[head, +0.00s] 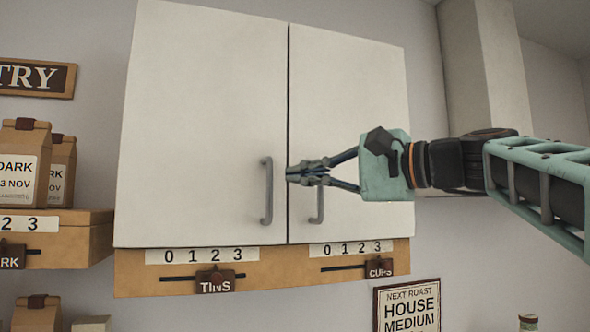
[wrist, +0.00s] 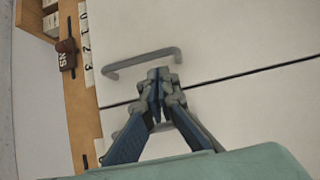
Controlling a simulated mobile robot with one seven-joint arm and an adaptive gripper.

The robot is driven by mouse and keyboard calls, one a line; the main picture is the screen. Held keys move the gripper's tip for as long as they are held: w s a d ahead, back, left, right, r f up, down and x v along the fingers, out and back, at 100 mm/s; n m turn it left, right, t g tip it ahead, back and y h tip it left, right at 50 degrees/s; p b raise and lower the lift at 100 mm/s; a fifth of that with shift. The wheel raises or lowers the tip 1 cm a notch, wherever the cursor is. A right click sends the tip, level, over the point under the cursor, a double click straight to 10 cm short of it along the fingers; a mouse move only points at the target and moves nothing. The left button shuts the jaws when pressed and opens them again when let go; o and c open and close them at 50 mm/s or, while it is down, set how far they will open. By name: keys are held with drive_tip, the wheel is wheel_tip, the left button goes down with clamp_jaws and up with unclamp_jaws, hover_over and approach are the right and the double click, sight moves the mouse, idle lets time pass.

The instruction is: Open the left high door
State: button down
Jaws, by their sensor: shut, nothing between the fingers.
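The left high door (head: 205,110) is a white cabinet door, closed flush beside the right door (head: 350,110). Its grey bar handle (head: 268,190) is upright near its lower right edge. In the wrist view the same handle (wrist: 140,62) lies just beyond the fingertips. My gripper (head: 290,173) is shut and empty, its tips just right of the left handle, near the seam between the doors. I cannot tell if the tips touch the handle or door. The right door's handle (head: 317,205) is partly hidden behind my gripper.
Below the doors runs a wooden strip with number scales and sliders labelled TINS (head: 215,281) and CUPS (head: 380,267). A shelf box (head: 80,238) with coffee bags (head: 25,160) stands left. A framed sign (head: 408,305) hangs below right. A wall column (head: 480,70) is at the right.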

sight(259, 177)
drive_tip(key=shift+x, duration=1.75)
drive_tip(key=shift+s+d, duration=0.1)
drive_tip(key=shift+s, duration=0.05)
